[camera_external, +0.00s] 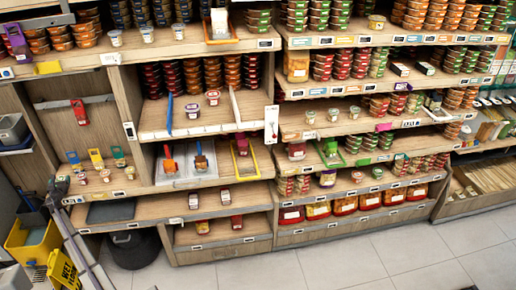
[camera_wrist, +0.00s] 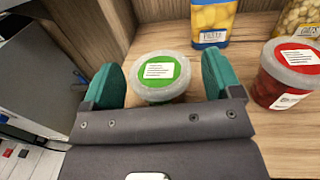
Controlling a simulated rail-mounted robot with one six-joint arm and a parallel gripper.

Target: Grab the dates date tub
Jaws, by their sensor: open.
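A small clear tub with a grey rim and a green label on its lid (camera_wrist: 160,72) stands upright on the wooden shelf in the wrist view. Its label text is too small to read, so I cannot confirm that it is the date tub. My gripper (camera_wrist: 161,78) is open, with one teal finger on each side of this tub. I cannot tell whether the fingers touch it. The gripper body hides the tub's near lower part. In the external view, my gripper is too small to make out clearly at the lower left.
A tub with a red lid label (camera_wrist: 292,75) stands to the right. A yellow and blue pack (camera_wrist: 213,22) is behind, and another container (camera_wrist: 300,18) is at the far right. A wooden shelf wall is behind. A yellow mop bucket (camera_external: 32,245) stands at the lower left.

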